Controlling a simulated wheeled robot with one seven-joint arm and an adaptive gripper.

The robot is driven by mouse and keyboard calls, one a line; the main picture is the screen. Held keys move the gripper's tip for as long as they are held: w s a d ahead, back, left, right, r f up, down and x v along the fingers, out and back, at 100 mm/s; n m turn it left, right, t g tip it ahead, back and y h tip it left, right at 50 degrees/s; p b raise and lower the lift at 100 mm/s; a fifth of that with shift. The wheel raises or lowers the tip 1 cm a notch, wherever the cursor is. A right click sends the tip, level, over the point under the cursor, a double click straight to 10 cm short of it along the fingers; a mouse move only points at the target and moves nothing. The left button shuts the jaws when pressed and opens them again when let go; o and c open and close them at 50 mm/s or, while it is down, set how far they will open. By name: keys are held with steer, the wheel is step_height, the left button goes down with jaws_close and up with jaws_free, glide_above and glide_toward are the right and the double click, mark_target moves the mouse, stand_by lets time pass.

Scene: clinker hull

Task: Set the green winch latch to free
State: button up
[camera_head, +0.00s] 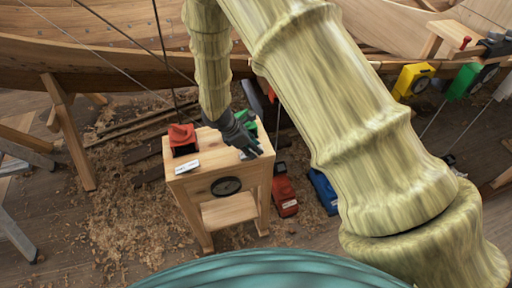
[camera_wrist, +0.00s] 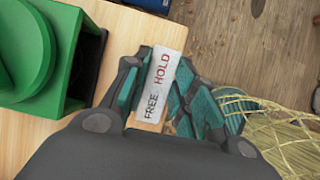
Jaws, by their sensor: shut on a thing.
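The green winch (camera_head: 251,122) stands on the right of a wooden stand, partly hidden behind my gripper. In the wrist view its green housing (camera_wrist: 60,60) fills the upper left. A white label (camera_wrist: 158,82) reading FREE and HOLD shows between my fingers, FREE towards my palm and HOLD farther out. My gripper (camera_head: 246,148) is down at the stand top beside the green winch. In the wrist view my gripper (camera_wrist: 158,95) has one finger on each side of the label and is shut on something. The latch is not clearly visible, so its setting cannot be read.
The wooden stand (camera_head: 237,208) also holds a red winch (camera_head: 182,138) with its own label (camera_head: 187,167). A red item (camera_head: 284,192) and a blue item (camera_head: 323,190) lie on the floor to the right. The hull (camera_head: 100,78) runs behind. Shavings cover the floor.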

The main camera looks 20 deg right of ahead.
steer(key=shift+a, duration=0.15)
steer(key=o, duration=1)
steer(key=v, duration=1.2)
